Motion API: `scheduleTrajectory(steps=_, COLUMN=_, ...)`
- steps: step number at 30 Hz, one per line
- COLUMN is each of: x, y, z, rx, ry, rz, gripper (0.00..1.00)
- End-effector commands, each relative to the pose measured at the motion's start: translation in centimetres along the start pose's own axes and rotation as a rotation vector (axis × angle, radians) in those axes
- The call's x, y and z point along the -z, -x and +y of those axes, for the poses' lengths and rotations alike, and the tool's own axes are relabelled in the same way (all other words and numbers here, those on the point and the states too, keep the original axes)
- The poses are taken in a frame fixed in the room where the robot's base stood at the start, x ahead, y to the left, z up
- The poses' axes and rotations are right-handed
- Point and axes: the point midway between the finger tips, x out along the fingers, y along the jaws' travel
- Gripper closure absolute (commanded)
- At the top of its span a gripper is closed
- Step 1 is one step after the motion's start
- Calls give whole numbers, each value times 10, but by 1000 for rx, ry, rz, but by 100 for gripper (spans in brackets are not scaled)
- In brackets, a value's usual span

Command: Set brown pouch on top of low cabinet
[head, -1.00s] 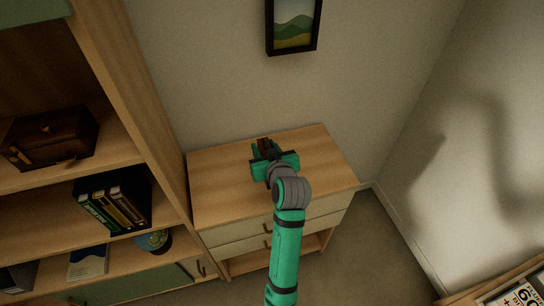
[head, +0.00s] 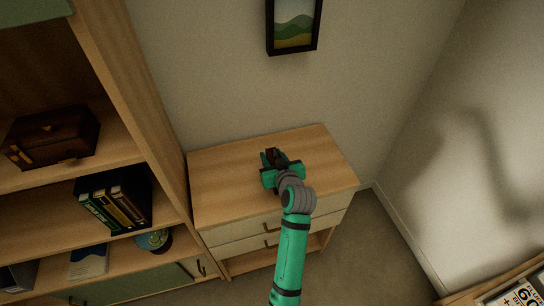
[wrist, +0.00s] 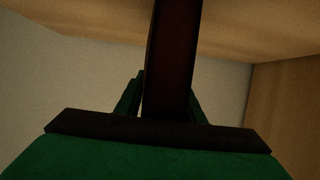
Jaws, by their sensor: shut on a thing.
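The low cabinet (head: 222,188) is a pale wood chest with drawers, standing against the wall in the middle of the head view. My gripper (head: 270,160) is over its top, a little right of the middle. It is shut on a dark brown thing, the brown pouch (head: 271,154), mostly hidden by the gripper in the head view. In the wrist view the pouch (wrist: 172,60) rises as a dark upright strip between the two fingers. I cannot tell whether the pouch touches the cabinet top.
A tall wooden bookshelf stands close on the left, holding a brown case (head: 52,137), several dark books (head: 113,202) and a small globe (head: 154,240). A framed picture (head: 293,25) hangs above the cabinet. The visible cabinet top around my gripper is bare.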

Motion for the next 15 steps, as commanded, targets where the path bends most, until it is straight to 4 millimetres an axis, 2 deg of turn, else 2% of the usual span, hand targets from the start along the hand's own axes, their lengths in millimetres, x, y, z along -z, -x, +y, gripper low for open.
scheduleTrajectory(steps=2, x=-2, y=-1, z=0, rx=1, ry=0, rz=0, gripper=93)
scheduleTrajectory(steps=3, x=-2, y=-1, z=-1, rx=2, ry=0, rz=-1, gripper=58)
scheduleTrajectory(steps=5, x=-2, y=-1, z=0, rx=2, ry=0, rz=-1, gripper=46)
scheduleTrajectory(steps=15, x=1, y=0, z=0, rx=0, ry=0, rz=1, gripper=46)
